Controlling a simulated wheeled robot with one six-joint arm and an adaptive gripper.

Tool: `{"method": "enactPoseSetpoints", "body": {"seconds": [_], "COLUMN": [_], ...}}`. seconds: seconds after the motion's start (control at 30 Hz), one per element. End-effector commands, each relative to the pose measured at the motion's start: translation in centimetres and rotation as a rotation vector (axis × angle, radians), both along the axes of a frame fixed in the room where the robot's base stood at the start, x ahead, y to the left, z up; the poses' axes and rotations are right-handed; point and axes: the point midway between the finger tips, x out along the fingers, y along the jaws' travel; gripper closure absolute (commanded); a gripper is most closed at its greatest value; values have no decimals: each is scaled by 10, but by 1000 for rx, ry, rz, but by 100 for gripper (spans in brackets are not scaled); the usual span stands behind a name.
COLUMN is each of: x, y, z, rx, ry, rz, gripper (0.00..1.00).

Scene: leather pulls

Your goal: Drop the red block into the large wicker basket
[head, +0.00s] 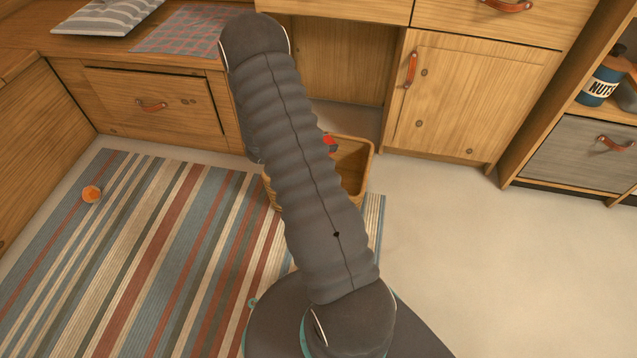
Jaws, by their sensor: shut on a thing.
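The wicker basket (358,168) stands on the floor in the middle of the head view, at the edge of the striped rug. My arm hides its left part. A small bit of the red block (331,142) shows just right of my arm, in front of the basket's far rim in the picture. My gripper (325,140) is mostly hidden behind my arm and is shut on the red block. I cannot tell how high the block is above the basket.
A shelf with a nuts jar (601,82) stands at right. The floor (480,260) at right is clear.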

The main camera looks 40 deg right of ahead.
Motion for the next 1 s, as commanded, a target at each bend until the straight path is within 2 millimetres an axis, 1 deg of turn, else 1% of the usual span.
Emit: {"method": "enactPoseSetpoints", "body": {"seconds": [0.03,0.43,0.6,0.83,0.87,0.9,0.93,0.97,1.0], "x": [0,0,1,1,1,1,1,1,1], "y": [0,0,0,0,0,0,0,0,0], "z": [-6,-48,-54,-53,-53,-53,-53,-53,-53], "rx": [0,0,0,0,0,0,0,0,0], "ry": [1,2,0,0,0,1,1,1,1], "rz": [0,3,3,3,3,4,4,4,4], "gripper": [88,88,88,88,46,36,28,24,24]}}
